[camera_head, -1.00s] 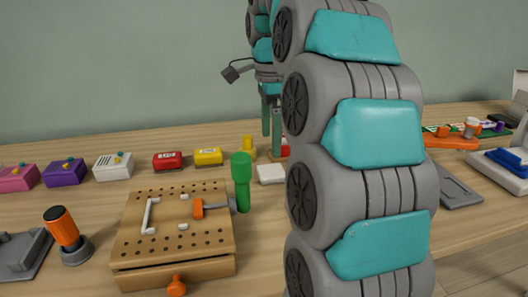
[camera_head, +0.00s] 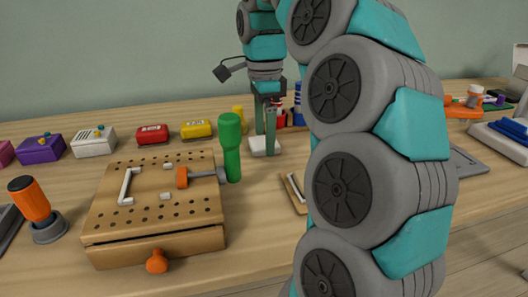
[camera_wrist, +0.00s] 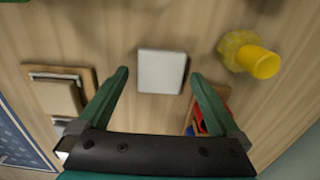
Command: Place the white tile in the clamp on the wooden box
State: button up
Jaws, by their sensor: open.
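The white tile (camera_head: 264,146) lies flat on the bench, right of the wooden box. In the wrist view the tile (camera_wrist: 161,71) sits between and just beyond the fingertips. My gripper (camera_head: 265,140) points down over the tile, open; in the wrist view its green fingers (camera_wrist: 158,74) are spread to either side of it with nothing held. The wooden box (camera_head: 152,205) has a top with holes, a white L-shaped fence (camera_head: 128,186), small white pegs and an orange-tipped clamp (camera_head: 205,175) with a green handle (camera_head: 230,146). No tile is in the clamp.
A yellow knob-like object (camera_wrist: 255,58) stands close right of the tile. A framed wooden piece (camera_head: 293,190) lies nearer, beside my arm. An orange-handled tool (camera_head: 32,203) stands at left.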

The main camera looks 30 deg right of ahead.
aim_at(264, 141)
jog(key=shift+f, duration=0.45)
jog(key=c, duration=1.3)
jog(key=shift+r, duration=0.1)
jog(key=shift+r, duration=0.55)
notch_tip(264, 141, up, 3)
jog(key=shift+w+f+p, duration=0.1)
jog(key=shift+f+p, duration=0.05)
jog(key=shift+p, duration=0.55)
jog(key=s+a, duration=0.1)
jog(key=s, duration=0.4)
jog(key=s+a, duration=0.2)
jog(key=s, duration=0.3)
jog(key=s+a+r, duration=0.1)
jog(key=s+a, duration=0.1)
jog(key=s, duration=0.3)
jog(key=shift+s+b, duration=0.2)
jog(key=shift+b, duration=0.2)
